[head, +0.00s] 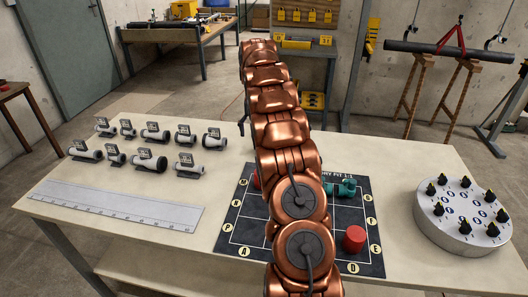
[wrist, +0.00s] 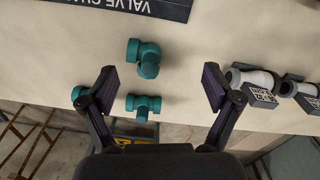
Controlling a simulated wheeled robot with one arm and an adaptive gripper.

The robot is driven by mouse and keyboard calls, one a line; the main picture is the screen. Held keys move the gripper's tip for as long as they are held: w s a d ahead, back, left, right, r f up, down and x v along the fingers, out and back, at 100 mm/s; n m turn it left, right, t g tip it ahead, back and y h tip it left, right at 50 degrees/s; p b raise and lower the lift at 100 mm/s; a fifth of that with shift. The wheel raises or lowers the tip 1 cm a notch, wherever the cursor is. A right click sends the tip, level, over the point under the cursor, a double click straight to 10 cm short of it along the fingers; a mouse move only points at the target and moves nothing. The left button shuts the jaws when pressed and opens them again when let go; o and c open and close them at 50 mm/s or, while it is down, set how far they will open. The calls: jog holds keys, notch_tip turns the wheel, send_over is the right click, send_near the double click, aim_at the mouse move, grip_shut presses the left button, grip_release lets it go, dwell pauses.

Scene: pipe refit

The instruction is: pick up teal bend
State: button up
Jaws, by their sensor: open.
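In the wrist view a teal bend (wrist: 147,59) lies on the pale table top, a little beyond the gap between my fingertips and left of its middle. A teal tee-shaped fitting (wrist: 143,104) lies between my fingers near the table edge. Another teal piece (wrist: 79,92) is partly hidden behind my left finger. My gripper (wrist: 160,82) is open, with its fingers wide apart and nothing held. In the head view my arm hides these pieces and most of my gripper. Other teal fittings (head: 346,187) sit on the dark mat there.
White pipe pieces with black-and-white tags (wrist: 258,85) lie close to my right finger. The dark lettered mat (head: 240,228) holds a red cylinder (head: 354,239). A round grey stand (head: 455,243) is at the right. A long ruler (head: 115,205) lies at the left.

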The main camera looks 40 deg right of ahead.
jog(key=d+f, duration=0.2)
jog(key=d, duration=0.1)
jog(key=shift+d+f, duration=0.2)
jog(key=shift+f, duration=0.95)
jog(key=f, duration=0.1)
jog(key=f+p, duration=0.1)
jog(key=f, duration=0.1)
jog(key=f+p, duration=0.1)
jog(key=shift+d+f, duration=0.35)
jog(key=shift+f, duration=0.55)
jog(key=c, duration=1.2)
